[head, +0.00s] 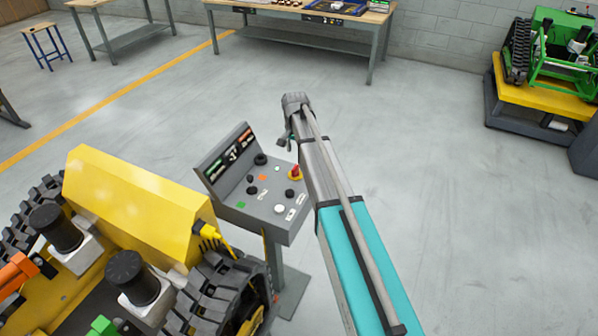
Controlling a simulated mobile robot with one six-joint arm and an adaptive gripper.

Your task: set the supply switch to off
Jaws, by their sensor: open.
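A grey control console (232,207) stands on a pedestal just left of my arm. Its sloped panel carries several black knobs, one of them a large knob (260,159) near the top, and small green, orange and white labels. The labels are too small to read, so I cannot tell which knob is the supply switch or how it is set. A red mushroom button (295,171) on a yellow base sits at the panel's right edge. My gripper (284,142) is small in view, open and empty, above the panel's upper right side and partly hidden by my arm.
A yellow tracked carrier (135,205) stands close at the left, with a yellow plug and cable (212,238) near the console. Workbenches (300,38) stand at the back. Another tracked machine (555,55) sits on a yellow stand at right. The floor right of my arm is clear.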

